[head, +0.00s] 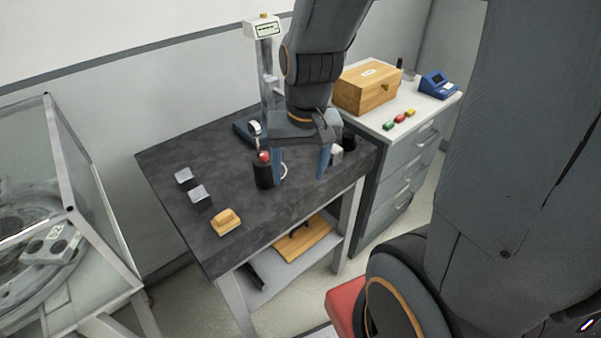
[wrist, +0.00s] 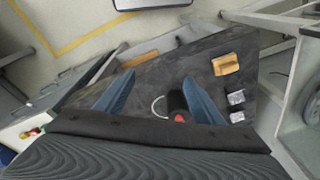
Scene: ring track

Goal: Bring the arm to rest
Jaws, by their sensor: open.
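My gripper (head: 299,172) hangs over the dark worktop (head: 220,240) at the end of my arm, fingers pointing down and apart. Its two blue fingers also show in the wrist view (wrist: 160,97), spread wide with nothing held between them. A black cylinder (head: 263,175) with a red top stands on the worktop beside the left finger in the head view. In the wrist view the cylinder (wrist: 178,103) and a pale ring or handle show between the fingers, lower down; I cannot tell how far below.
Two grey-topped blocks (head: 199,193) and a tan block (head: 226,221) sit on the worktop's left. A gauge stand (head: 266,70) rises behind. A drawer cabinet (head: 400,165) at right bears a wooden box (head: 366,90) and a blue device (head: 438,85). A glass enclosure (head: 75,200) stands left.

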